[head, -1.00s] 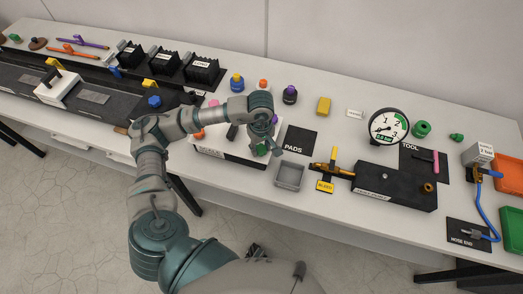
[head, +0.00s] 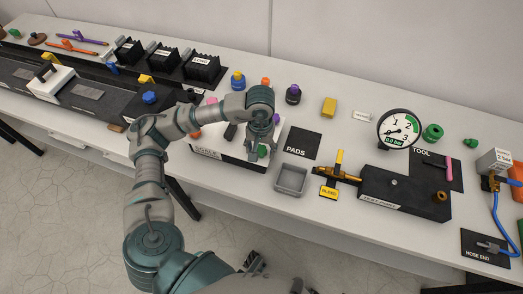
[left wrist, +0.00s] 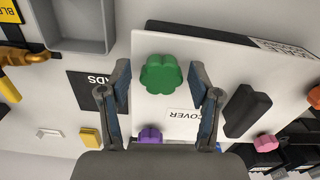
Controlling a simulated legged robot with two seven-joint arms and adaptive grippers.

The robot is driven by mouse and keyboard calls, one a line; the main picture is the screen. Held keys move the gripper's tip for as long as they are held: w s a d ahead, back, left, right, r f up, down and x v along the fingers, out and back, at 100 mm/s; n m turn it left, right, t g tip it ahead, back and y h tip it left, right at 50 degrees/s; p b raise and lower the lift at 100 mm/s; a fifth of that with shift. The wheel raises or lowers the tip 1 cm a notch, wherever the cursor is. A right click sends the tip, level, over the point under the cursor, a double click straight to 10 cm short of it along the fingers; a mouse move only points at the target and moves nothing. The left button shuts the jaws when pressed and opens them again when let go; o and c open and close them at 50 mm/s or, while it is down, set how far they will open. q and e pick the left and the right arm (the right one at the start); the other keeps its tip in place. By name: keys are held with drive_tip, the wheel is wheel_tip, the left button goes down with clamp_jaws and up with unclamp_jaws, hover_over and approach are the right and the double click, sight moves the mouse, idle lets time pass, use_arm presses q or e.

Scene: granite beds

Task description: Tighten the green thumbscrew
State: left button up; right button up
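The green thumbscrew (left wrist: 160,74) is a lobed knob on the white cover plate (left wrist: 150,110), seen from above in the left wrist view. In the head view it shows as a small green patch (head: 263,151), partly hidden by my gripper. My left gripper (left wrist: 160,82) is open, with one finger on each side of the thumbscrew. A gap shows between each finger and the knob in the left wrist view; I cannot tell how far down the fingertips reach. Dark finger-like parts at the head view's bottom edge may be my right gripper (head: 252,263); its state is unclear.
The cover also carries a black handle (left wrist: 246,110), a purple knob (left wrist: 150,135) and a pink knob (left wrist: 266,143). A grey tray (head: 291,179) and the black pads mat (head: 304,143) lie close on the right. A gauge (head: 400,129) stands further right.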

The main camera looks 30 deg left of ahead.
sight(260, 150)
use_arm(q)
wheel_tip(260, 150, up, 6)
drive_tip(key=p, duration=0.2)
drive_tip(key=shift+a+p, duration=0.15)
drive_tip(key=shift+p, duration=0.25)
drive_tip(key=shift+w, duration=0.1)
drive_tip(key=shift+r, duration=0.1)
wheel_tip(260, 150, up, 12)
idle(0.5)
